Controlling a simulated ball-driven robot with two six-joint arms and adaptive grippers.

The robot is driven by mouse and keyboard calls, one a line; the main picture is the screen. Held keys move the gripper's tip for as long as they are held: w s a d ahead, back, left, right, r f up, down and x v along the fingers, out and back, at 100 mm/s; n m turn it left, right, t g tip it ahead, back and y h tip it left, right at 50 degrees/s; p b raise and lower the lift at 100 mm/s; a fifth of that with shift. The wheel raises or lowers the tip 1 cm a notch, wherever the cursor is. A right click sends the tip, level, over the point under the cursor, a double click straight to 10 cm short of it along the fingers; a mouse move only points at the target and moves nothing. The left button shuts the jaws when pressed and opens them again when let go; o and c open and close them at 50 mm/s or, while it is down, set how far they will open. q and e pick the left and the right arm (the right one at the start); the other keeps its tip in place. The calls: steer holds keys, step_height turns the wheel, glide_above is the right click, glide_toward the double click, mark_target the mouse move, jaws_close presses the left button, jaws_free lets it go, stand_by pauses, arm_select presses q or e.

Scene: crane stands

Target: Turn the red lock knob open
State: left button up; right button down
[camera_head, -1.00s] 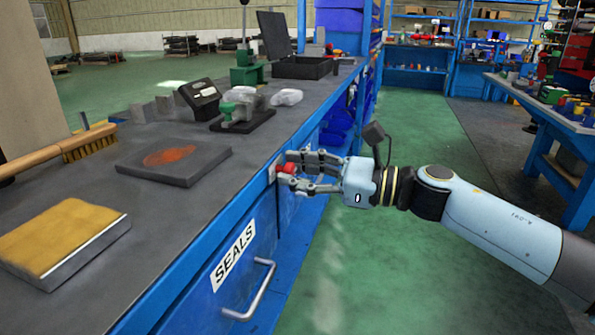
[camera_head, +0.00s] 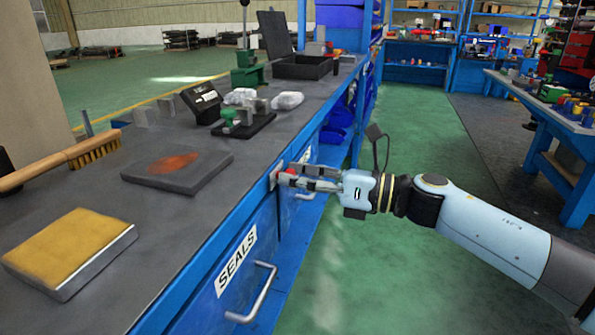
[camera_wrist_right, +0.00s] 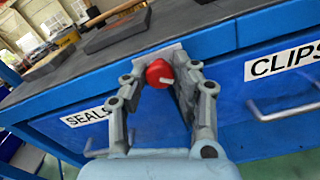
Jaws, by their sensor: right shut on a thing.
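The red lock knob (camera_head: 291,170) is on the front edge of the blue workbench, above the drawers. In the right wrist view the knob (camera_wrist_right: 158,74) is round and red with a white pointer line running roughly sideways, tilted a little. My right gripper (camera_head: 281,177) reaches it from the right, its fingers shut on the knob. In the wrist view one finger lies on each side of the knob. A grey plate behind the knob shows in part. My left gripper is not in view.
The SEALS drawer (camera_head: 232,265) with its handle (camera_head: 260,295) is below left of the knob; the CLIPS drawer (camera_wrist_right: 285,85) is to its right in the wrist view. A brush (camera_head: 70,158) and dark plate (camera_head: 178,172) lie on the bench. The green aisle is clear.

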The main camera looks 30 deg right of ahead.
steer(key=shift+m+p, duration=7.65)
steer(key=shift+m, duration=6.65)
steer(key=shift+f, duration=0.1)
steer(key=c, duration=1)
jaws_free()
steer(key=shift+s+d, duration=0.1)
